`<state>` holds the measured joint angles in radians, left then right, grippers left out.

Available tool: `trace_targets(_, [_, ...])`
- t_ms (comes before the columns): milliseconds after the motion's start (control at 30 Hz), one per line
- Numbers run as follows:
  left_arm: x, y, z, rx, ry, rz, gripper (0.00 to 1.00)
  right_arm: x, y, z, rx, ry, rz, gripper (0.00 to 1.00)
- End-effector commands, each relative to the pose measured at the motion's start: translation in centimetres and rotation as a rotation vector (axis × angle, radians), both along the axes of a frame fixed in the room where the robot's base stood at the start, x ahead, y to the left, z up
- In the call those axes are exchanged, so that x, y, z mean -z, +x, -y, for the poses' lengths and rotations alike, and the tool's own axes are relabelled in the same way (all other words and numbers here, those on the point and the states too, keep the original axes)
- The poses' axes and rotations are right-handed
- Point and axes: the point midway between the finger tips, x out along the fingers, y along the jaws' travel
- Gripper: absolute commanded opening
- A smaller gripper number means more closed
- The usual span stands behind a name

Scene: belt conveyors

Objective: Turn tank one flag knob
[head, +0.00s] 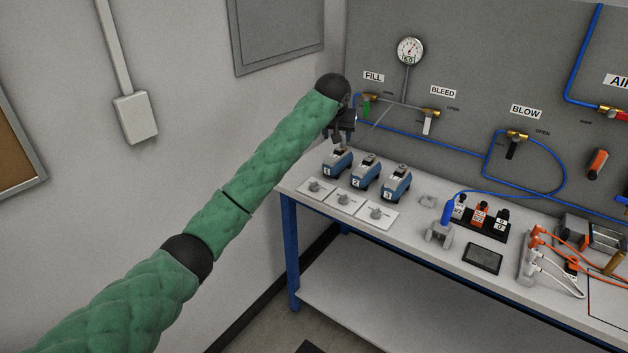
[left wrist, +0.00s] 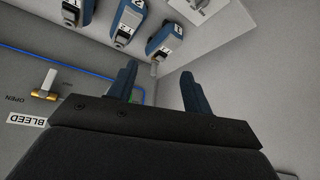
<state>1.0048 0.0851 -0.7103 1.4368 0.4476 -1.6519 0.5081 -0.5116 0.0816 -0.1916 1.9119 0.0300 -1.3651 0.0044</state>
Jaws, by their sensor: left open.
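Tank one (head: 336,166) is a small blue and grey tank marked 1, leftmost of three on the bench. It also shows upside down in the left wrist view (left wrist: 163,40), with a small pale knob-like part (left wrist: 154,69) at its near end. My left gripper (head: 340,139) is at the wall end of tank one, slightly above it and partly covering its top. In the left wrist view my left gripper (left wrist: 162,76) has its two blue fingers apart, with the pale part showing in the gap between them. I cannot tell any contact. My right gripper is out of view.
Tank two (head: 367,174) and tank three (head: 396,184) stand close to the right. White plates with small knobs, one (head: 318,188) before tank one, lie along the bench edge. The green-handled FILL valve (head: 367,103) and BLEED valve (head: 429,118) are on the panel behind.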

Motion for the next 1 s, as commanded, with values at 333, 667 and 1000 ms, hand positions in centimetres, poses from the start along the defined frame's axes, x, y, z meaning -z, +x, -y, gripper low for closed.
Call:
trace_targets(333, [9.4,5.5,-5.1,-0.688,-0.159,-0.38,0.5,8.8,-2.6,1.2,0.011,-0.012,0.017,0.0])
trace_targets(667, [13.5,5.3,-6.9,-1.22,-0.301,-0.512,0.5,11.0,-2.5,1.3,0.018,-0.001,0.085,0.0])
trace_targets(1000, [14.9,5.3,-6.8,-1.317,-0.331,-0.516,0.5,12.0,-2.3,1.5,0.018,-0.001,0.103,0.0])
